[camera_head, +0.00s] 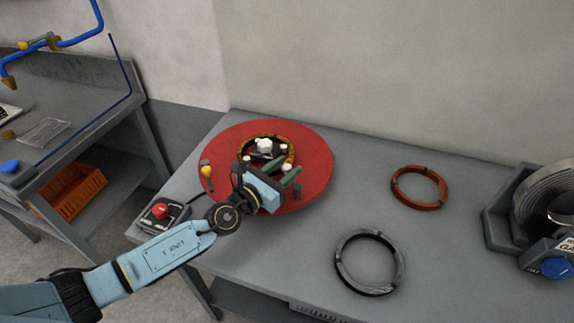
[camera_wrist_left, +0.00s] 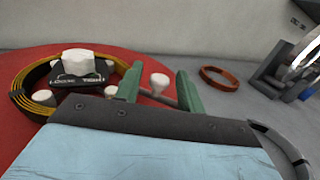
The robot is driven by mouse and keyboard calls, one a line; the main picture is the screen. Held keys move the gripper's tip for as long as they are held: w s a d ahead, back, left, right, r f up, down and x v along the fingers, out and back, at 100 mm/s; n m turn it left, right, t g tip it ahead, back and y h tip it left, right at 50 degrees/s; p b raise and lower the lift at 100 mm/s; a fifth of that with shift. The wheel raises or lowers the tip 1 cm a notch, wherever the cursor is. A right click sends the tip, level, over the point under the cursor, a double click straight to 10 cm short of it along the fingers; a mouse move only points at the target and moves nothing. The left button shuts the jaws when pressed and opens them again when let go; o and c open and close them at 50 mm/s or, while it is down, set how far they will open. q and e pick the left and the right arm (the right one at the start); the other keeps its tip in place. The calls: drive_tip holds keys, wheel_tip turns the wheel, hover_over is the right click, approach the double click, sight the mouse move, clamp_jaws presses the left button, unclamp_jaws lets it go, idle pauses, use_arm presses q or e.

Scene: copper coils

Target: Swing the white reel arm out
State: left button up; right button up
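The reel sits on a round red table (camera_head: 318,155), with a copper-coloured coil (camera_head: 244,143) around its dark centre and white hub knob (camera_head: 264,145). The hub knob also shows in the left wrist view (camera_wrist_left: 78,62). Several small white pegs stand around the hub. My left gripper (camera_head: 288,167) is low over the red table, at the near right side of the coil. Its green fingers are open, and a white peg (camera_wrist_left: 160,83) shows between them in the left wrist view. I cannot tell whether they touch it. My right gripper is not in view.
A red-button control box (camera_head: 160,212) and a yellow-knobbed lever (camera_head: 207,172) are at the left. A copper ring (camera_head: 419,188), dark ring (camera_head: 369,262) and grey machine (camera_head: 502,215) are to the right. The grey bench between the rings is clear.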

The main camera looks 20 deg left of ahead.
use_arm(q)
drive_tip(key=shift+w+d, duration=0.25)
drive_tip(key=shift+w, duration=0.25)
clamp_jaws()
